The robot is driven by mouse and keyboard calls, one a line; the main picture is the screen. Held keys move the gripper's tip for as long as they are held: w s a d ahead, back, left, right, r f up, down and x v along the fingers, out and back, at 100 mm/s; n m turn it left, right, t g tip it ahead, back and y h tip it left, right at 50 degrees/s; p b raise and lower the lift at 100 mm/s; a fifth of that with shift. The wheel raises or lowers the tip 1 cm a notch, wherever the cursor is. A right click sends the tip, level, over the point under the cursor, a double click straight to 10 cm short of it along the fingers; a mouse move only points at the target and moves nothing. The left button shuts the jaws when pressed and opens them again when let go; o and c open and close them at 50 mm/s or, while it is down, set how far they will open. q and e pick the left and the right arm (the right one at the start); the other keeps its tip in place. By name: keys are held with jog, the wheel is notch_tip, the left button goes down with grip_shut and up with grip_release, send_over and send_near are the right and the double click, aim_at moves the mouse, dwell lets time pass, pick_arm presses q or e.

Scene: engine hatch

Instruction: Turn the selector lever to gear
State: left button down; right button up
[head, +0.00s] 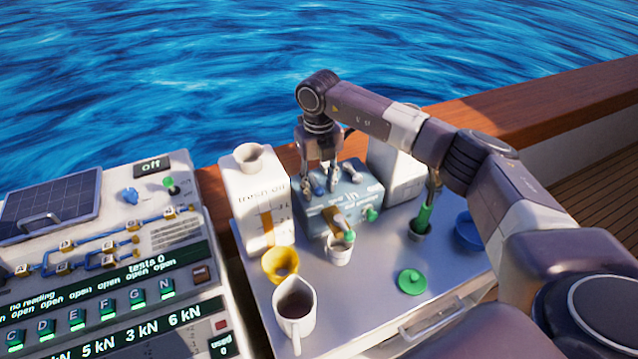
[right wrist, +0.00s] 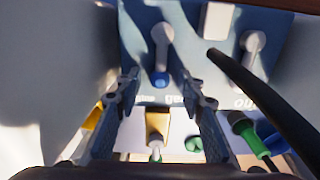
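A blue-grey box (head: 368,196) with lettering stands on the metal table among the containers. It carries a grey lever with a blue tip (right wrist: 161,55), seen in the right wrist view with its tip toward a partly hidden label that reads like "gear". A second grey lever (right wrist: 253,48) sits to its right, above other lettering. I cannot tell for sure which is the selector lever. My right gripper (head: 322,180) is over the box's left part. In the right wrist view its fingers (right wrist: 161,90) are apart, one on each side of the blue-tipped lever, without clear contact. My left gripper is not in view.
A white oil container (head: 262,205) stands close left of the box and another white container (head: 395,178) behind it. A jug (head: 296,312), yellow funnel (head: 280,264), small cup (head: 339,249), green cap (head: 411,281) and blue bowl (head: 468,230) surround it. A dark hose (right wrist: 265,105) crosses the wrist view.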

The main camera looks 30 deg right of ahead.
jog(key=shift+c, duration=0.2)
grip_shut()
jog(key=shift+d, duration=0.1)
jog(key=d+n+b, duration=0.1)
jog(key=n+b, duration=0.1)
jog(key=n, duration=0.1)
jog(key=shift+w+d+f+n+b, duration=0.1)
jog(key=shift+w+d+n+b, duration=0.05)
jog(key=shift+d+n+b, duration=0.2)
jog(key=n, duration=0.1)
jog(key=d+n+b, duration=0.1)
jog(key=n, duration=0.1)
jog(key=shift+w+d, duration=0.15)
jog(key=shift+w, duration=0.15)
jog(key=shift+w+d+n+b, duration=0.35)
jog(key=shift+n+b, duration=0.2)
jog(key=shift+n, duration=0.5)
jog(key=shift+r, duration=0.2)
jog(key=shift+d, duration=0.1)
